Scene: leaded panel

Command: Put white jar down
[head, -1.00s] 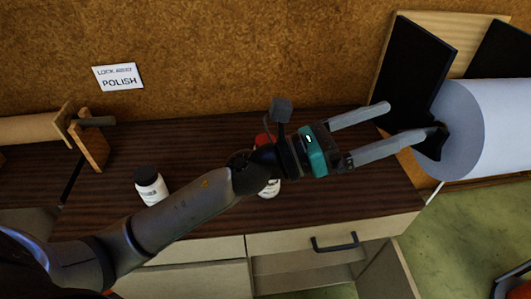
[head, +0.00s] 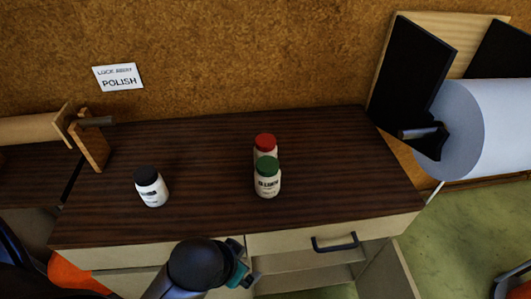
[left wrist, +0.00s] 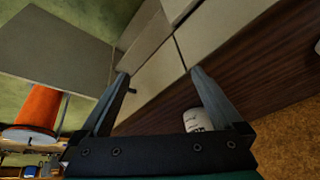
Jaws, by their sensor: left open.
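Three white-bodied jars stand upright on the dark wooden counter (head: 200,140). The black-lidded jar (head: 151,187) is at the left. The red-lidded jar (head: 265,143) stands behind the green-lidded jar (head: 267,178), which partly hides it. My left gripper (head: 245,272) is low at the counter's front edge, mostly hidden by its own wrist. In the left wrist view its fingers (left wrist: 160,76) are spread with nothing between them. A white jar (left wrist: 197,120) shows there beside one finger; I cannot tell which jar it is. My right gripper is not in view.
A black-handled drawer front (head: 335,243) is below the counter, with an open compartment under it. A "LOCK AWAY POLISH" sign (head: 118,76) is on the wall. A large pale roll (head: 490,130) stands right. An orange object (left wrist: 38,108) shows in the left wrist view.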

